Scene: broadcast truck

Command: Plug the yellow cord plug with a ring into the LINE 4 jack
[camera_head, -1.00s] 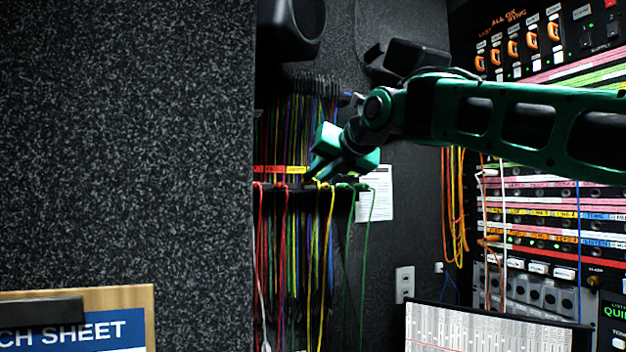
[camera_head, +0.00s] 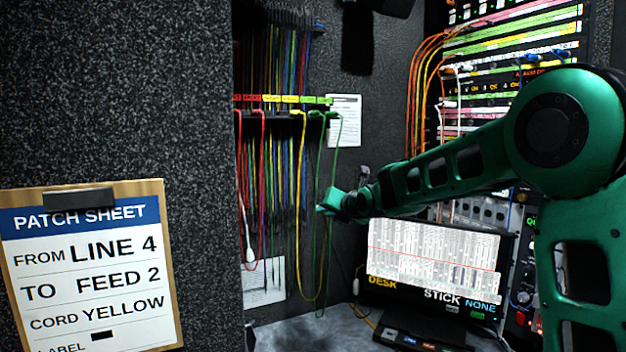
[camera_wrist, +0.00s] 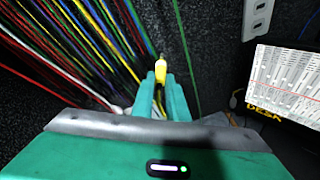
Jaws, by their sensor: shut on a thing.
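My gripper (camera_head: 326,209) is in front of the lower part of the hanging cords in the head view, below the cord rack. In the wrist view my gripper (camera_wrist: 160,80) is shut on a yellow plug (camera_wrist: 160,68), whose pale tip points up and away between the fingertips. Whether the plug bears a ring is too small to tell. A yellow cord (camera_head: 299,220) hangs from the rack in a long loop. The patch panel (camera_head: 510,60) is at the upper right, partly hidden by my arm. I cannot read which jack is LINE 4.
The cord rack (camera_head: 285,111) holds red, yellow and green cords. A clipboard patch sheet (camera_head: 95,270) reads LINE 4 to FEED 2, cord yellow. A screen (camera_head: 432,258) stands under my arm, and orange cords (camera_head: 414,100) hang left of the panel.

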